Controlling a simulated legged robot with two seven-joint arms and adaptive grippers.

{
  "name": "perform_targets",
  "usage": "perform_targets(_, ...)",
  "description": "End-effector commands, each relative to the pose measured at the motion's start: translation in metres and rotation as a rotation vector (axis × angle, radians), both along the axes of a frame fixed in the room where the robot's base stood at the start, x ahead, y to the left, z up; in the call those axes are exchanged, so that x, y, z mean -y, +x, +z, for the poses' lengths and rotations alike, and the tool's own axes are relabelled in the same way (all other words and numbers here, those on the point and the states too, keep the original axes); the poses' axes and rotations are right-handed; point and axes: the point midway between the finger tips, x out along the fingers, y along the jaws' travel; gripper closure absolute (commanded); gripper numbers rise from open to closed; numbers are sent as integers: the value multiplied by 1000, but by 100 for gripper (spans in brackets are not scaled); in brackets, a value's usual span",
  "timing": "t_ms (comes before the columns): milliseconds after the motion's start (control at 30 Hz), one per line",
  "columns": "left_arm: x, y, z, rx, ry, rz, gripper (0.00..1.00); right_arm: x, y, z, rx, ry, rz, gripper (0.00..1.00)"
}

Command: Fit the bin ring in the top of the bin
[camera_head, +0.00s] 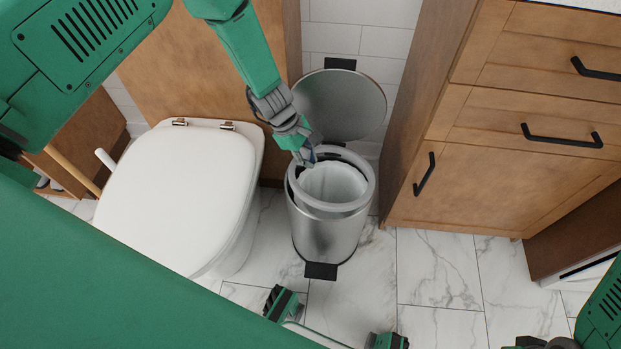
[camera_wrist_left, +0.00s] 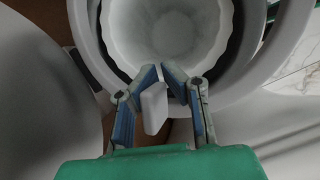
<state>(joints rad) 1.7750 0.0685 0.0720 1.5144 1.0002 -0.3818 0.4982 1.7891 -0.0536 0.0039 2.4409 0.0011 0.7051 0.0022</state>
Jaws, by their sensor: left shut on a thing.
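The bin (camera_head: 325,236) is a brushed steel pedal bin standing on the floor, its round lid (camera_head: 340,104) open and leaning back. The bin ring (camera_head: 307,205) is a pale grey band at the bin's mouth, around a white ribbed inside. In the left wrist view the ring (camera_wrist_left: 91,22) shows with a dark gap between it and the outer rim on the right. I cannot tell whether it is fully seated. My left gripper (camera_head: 308,160) is at the back left of the mouth, shut on the ring; a pale tab shows between its fingers (camera_wrist_left: 167,80). My right gripper is not clearly visible.
A white toilet (camera_head: 180,195) with its lid down stands close on the left. A wooden cabinet (camera_head: 500,170) with black handles stands on the right. A wooden panel and white tiles are behind.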

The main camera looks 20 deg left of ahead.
Motion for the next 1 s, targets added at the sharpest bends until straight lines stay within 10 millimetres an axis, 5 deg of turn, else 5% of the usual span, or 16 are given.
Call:
perform_targets(100,-2,1,-25,2,-1,2,100,-1,0,-12,0,1,1,60)
perform_targets(367,1,1,-41,4,5,0,100,-1,0,-18,0,1,2,60)
perform_targets(600,0,0,-82,2,5,0,100,-1,0,-37,0,0,1,60)
perform_targets(900,-1,5,-84,4,2,1,100,-1,0,-41,0,1,1,60)
perform_targets(1000,0,5,-83,4,3,1,72,-1,0,-41,1,1,2,60)
